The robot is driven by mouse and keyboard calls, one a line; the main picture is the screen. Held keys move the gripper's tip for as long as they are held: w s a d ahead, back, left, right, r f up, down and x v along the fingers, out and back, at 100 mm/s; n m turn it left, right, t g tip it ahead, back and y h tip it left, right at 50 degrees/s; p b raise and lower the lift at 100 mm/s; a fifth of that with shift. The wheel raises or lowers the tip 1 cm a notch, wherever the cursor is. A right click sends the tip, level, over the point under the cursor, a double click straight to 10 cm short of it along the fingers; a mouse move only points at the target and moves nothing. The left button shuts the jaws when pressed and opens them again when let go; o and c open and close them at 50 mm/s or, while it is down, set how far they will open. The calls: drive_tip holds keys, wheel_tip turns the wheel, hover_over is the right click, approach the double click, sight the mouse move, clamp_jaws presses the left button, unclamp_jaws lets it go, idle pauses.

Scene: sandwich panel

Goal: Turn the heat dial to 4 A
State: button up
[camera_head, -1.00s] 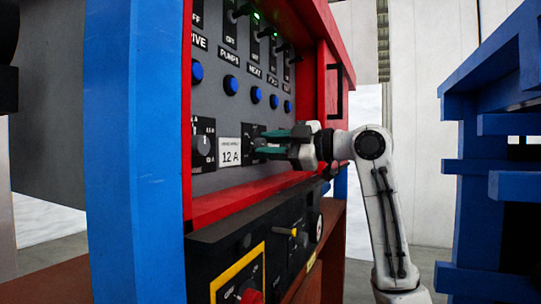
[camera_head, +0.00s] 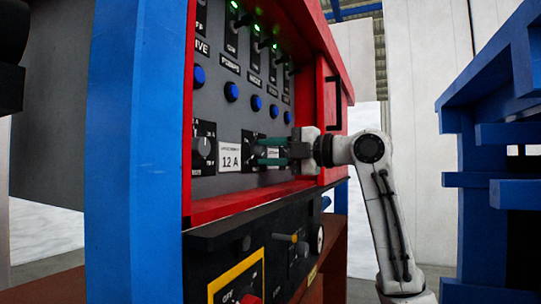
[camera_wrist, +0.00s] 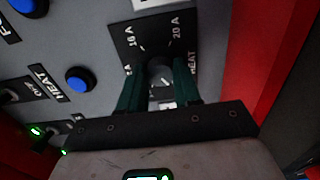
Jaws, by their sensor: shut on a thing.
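The heat dial (camera_wrist: 160,70) is a dark round knob on a black square plate (camera_wrist: 134,42) with amp marks and the word HEAT, in the wrist view. My gripper (camera_head: 256,151) reaches the panel from the right in the head view. Its two green fingers lie on either side of the knob, shut on it. The fingers and their shadow hide much of the knob, and I cannot read its pointer clearly. In the head view the fingers cover most of this plate.
Blue buttons (camera_head: 231,92) and switches with green lights sit above. The red frame (camera_head: 307,90) with a black handle (camera_head: 333,103) borders the panel on the right.

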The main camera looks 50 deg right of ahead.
drive_tip(key=shift+f, duration=0.1)
idle(0.3)
drive_tip(key=o, duration=1.1)
drive_tip(key=shift+c, duration=0.2)
drive_tip(key=b+v, duration=0.1)
drive_tip(key=v, duration=0.9)
drive_tip(key=shift+s, duration=0.4)
drive_tip(key=shift+d, duration=0.15)
